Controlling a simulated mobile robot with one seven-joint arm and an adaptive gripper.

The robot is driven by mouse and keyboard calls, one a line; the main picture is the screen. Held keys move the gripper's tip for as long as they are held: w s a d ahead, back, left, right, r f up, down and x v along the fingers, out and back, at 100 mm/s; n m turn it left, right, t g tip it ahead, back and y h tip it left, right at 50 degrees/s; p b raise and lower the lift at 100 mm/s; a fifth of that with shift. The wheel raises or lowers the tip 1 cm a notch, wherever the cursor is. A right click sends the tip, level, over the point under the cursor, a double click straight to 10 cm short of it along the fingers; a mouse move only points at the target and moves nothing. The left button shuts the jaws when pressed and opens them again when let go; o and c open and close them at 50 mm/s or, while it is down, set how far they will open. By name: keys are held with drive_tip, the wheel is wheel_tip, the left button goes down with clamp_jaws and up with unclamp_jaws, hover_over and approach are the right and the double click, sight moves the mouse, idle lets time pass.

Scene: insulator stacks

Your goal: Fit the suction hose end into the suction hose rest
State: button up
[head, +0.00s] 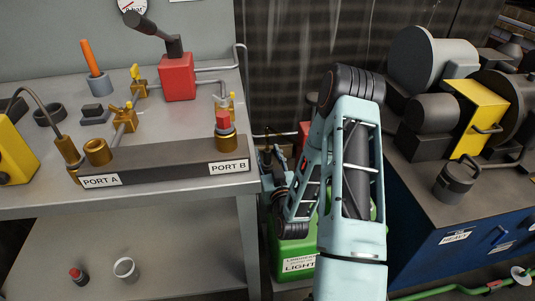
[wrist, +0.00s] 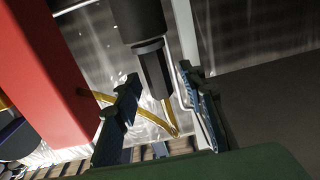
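In the wrist view, a dark stepped cylinder with a narrower tip, which looks like the suction hose end (wrist: 153,65), comes down from the top edge. My gripper (wrist: 160,78) has its two fingers apart, one on each side of the narrower part. A slim gap shows on the right; contact on the left is unclear. In the head view, my gripper (head: 267,158) is small and partly hidden by my arm, beyond the bench's right end. I cannot make out the suction hose rest in either view.
The bench (head: 215,190) at left carries a PORT A/PORT B block (head: 165,160) and a red valve block (head: 177,78). A green container (head: 290,255) stands below my arm. A blue cabinet (head: 450,250) with machinery is at right. A red body (wrist: 45,75) fills the wrist view's left.

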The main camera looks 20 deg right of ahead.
drive_tip(key=shift+r, duration=0.1)
wheel_tip(320, 180, up, 10)
drive_tip(key=shift+f, duration=0.1)
idle(0.5)
drive_tip(key=shift+s, duration=0.1)
idle(0.5)
